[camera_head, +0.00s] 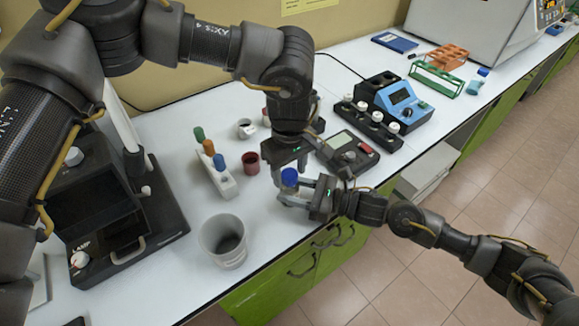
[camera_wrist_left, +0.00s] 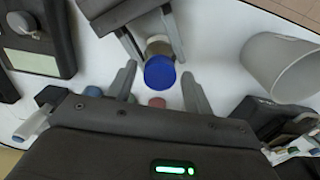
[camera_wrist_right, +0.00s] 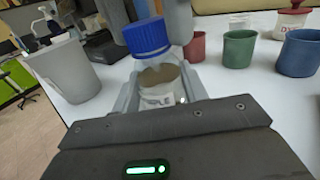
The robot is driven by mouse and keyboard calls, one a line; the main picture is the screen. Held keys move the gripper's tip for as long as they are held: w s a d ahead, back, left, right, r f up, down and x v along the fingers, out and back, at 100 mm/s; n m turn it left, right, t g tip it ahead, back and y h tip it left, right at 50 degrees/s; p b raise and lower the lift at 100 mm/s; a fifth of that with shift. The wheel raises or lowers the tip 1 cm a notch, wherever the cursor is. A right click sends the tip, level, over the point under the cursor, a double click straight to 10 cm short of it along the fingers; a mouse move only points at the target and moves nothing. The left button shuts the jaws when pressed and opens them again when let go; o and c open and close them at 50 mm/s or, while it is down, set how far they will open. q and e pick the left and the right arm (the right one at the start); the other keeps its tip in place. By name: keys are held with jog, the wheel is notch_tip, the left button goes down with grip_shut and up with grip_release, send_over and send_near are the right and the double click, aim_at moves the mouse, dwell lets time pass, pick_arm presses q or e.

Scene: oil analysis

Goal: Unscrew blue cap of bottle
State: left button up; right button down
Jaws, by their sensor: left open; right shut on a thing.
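The sample bottle (camera_wrist_right: 157,92) has a white label and a brownish upper part. Its blue cap (camera_wrist_right: 147,37) is above that part; I cannot tell how tightly it sits. My right gripper (camera_head: 300,192) is shut on the bottle, which is mostly hidden in the head view. The cap also shows in the head view (camera_head: 289,177). My left gripper (camera_wrist_left: 158,90) is open, with a finger on either side of the blue cap (camera_wrist_left: 160,73) in its own view. I see gaps between these fingers and the cap there.
A grey beaker (camera_head: 223,243) stands left of the bottle near the counter edge. A white rack (camera_head: 216,174) with coloured tubes and a dark red cup (camera_head: 250,162) are behind it. A grey meter (camera_head: 347,152) and a blue instrument (camera_head: 403,101) stand to the right.

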pick_arm(q)
jog(key=c, duration=1)
jog(key=n, duration=0.4)
jog(key=shift+n, duration=0.4)
jog(key=n, duration=0.2)
jog(key=shift+n, duration=0.3)
jog(key=n, duration=0.7)
jog(key=shift+n, duration=0.4)
jog(key=n, duration=0.4)
jog(key=shift+n, duration=0.4)
jog(key=n, duration=0.7)
jog(key=shift+r, duration=0.1)
jog(key=n, duration=1.4)
jog(key=shift+n, duration=0.3)
jog(key=n, duration=1.2)
jog(key=shift+r+n, duration=0.1)
jog(key=shift+n, duration=0.2)
